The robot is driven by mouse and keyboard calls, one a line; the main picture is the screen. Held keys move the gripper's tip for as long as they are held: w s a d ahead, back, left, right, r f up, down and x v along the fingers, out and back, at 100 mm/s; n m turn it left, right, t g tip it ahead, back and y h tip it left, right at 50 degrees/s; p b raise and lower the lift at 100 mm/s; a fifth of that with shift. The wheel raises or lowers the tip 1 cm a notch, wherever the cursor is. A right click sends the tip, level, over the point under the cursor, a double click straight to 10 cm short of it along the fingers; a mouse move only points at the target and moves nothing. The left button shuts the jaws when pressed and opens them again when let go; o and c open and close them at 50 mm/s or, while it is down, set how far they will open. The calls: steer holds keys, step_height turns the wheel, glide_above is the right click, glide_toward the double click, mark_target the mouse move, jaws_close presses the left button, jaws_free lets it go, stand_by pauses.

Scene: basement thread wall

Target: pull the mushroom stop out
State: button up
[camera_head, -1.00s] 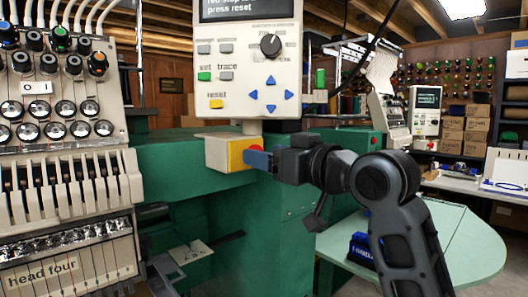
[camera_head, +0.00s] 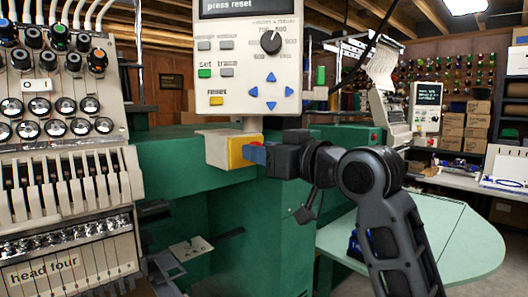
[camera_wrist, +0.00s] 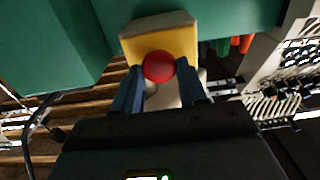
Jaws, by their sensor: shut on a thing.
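The mushroom stop (camera_wrist: 158,66) is a round red button on the yellow face of a small cream box (camera_head: 216,150). The box is fixed to the green machine beam under the control panel. In the head view only a sliver of red shows above the blue fingers. My gripper (camera_head: 254,154) reaches in from the right, with its fingers at the yellow face. In the wrist view my gripper (camera_wrist: 160,88) has one blue finger on each side of the red button, shut on it.
The control panel (camera_head: 248,60) with a screen, knob and buttons hangs just above the box. The embroidery head (camera_head: 62,150) marked "head four" stands at the left. A pale green table (camera_head: 450,245) is at the right, behind my arm.

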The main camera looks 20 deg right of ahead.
jaws_close()
steer(key=shift+s+d, duration=0.15)
steer(key=shift+s, duration=0.4)
steer(key=o, duration=1)
jaws_free()
steer(key=shift+c, duration=0.2)
steer(key=shift+s, duration=0.1)
steer(key=b+v, duration=0.1)
steer(key=v, duration=0.6)
steer(key=shift+s+d, duration=0.15)
steer(key=shift+s, duration=0.15)
